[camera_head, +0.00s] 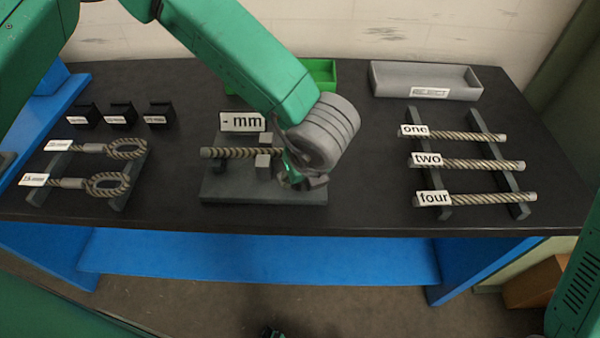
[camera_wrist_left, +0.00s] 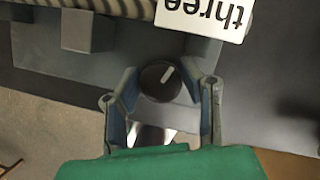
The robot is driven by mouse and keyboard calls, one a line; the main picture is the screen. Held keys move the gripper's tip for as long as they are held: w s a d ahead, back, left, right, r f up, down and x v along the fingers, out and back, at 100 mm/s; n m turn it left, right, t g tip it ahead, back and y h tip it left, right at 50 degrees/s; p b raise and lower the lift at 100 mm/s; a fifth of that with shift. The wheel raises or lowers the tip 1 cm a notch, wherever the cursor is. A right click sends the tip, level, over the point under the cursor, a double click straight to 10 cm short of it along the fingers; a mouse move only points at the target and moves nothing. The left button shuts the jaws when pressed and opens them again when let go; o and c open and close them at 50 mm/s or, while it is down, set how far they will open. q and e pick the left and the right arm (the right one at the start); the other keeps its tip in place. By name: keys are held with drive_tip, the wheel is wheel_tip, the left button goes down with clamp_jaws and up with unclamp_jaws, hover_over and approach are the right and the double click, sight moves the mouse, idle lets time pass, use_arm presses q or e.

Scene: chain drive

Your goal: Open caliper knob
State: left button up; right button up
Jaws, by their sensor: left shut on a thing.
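The caliper knob (camera_wrist_left: 160,82) is a round black dial with a white line, seen in the left wrist view. My left gripper (camera_wrist_left: 163,88) is shut on it, one finger at each side; the gripper (camera_head: 300,178) also shows in the head view, where it hides the knob. The caliper (camera_head: 225,188) is a dark grey block with light grey jaws (camera_head: 264,160) and a sign (camera_head: 243,121) reading "- mm". A rope (camera_head: 228,153) lies across it, with a tag (camera_wrist_left: 205,16) reading "three" in the wrist view.
A rack at right holds ropes tagged one (camera_head: 465,136), two (camera_head: 470,163) and four (camera_head: 480,199). A grey reject tray (camera_head: 388,80) and green tray (camera_head: 322,72) stand behind. Looped ropes (camera_head: 108,184) and small black blocks (camera_head: 121,114) are at left.

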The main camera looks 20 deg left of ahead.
use_arm(q)
drive_tip(key=o, duration=1.1)
drive_tip(key=shift+o, duration=0.2)
